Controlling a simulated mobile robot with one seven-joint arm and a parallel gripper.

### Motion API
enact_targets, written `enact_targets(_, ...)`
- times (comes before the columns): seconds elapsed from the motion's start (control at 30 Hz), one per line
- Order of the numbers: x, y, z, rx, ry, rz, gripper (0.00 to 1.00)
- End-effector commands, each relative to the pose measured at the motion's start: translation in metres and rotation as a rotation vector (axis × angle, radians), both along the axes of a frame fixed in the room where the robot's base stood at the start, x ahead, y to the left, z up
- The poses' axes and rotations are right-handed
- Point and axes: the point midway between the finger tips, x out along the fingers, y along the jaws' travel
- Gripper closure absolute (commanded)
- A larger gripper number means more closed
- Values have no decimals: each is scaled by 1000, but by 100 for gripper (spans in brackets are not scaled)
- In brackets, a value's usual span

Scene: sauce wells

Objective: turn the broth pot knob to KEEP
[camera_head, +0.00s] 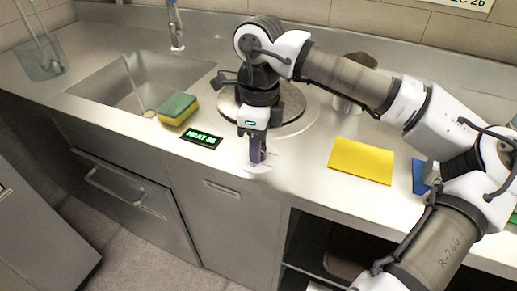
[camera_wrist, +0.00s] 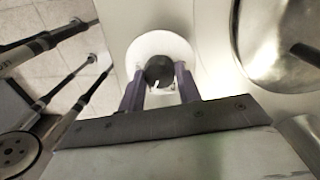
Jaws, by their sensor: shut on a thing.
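The broth pot knob (camera_wrist: 160,70) is dark and round, on a white dial disc (camera_wrist: 148,46) in the wrist view. A small white mark shows on its lower edge. The dial's lettering is not readable. My gripper (camera_head: 256,158) points down at the counter's front edge, its purple fingers shut on the knob from both sides. In the head view the knob is hidden by the fingers, and only part of the white disc (camera_head: 258,169) shows. A small black display (camera_head: 201,139) left of it shows green text starting with HEAT; its last characters are unclear.
A round steel lid or plate (camera_head: 292,110) lies behind my gripper, partly hidden. A green and yellow sponge (camera_head: 178,109) sits by the sink (camera_head: 130,80) at left. A yellow sheet (camera_head: 361,161) and a blue item (camera_head: 420,177) lie at right. The counter between knob and yellow sheet is clear.

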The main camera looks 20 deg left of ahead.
Motion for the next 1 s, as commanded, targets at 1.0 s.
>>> enact_targets(1.0, 0, 2, 0, 2, -2, 852, 89)
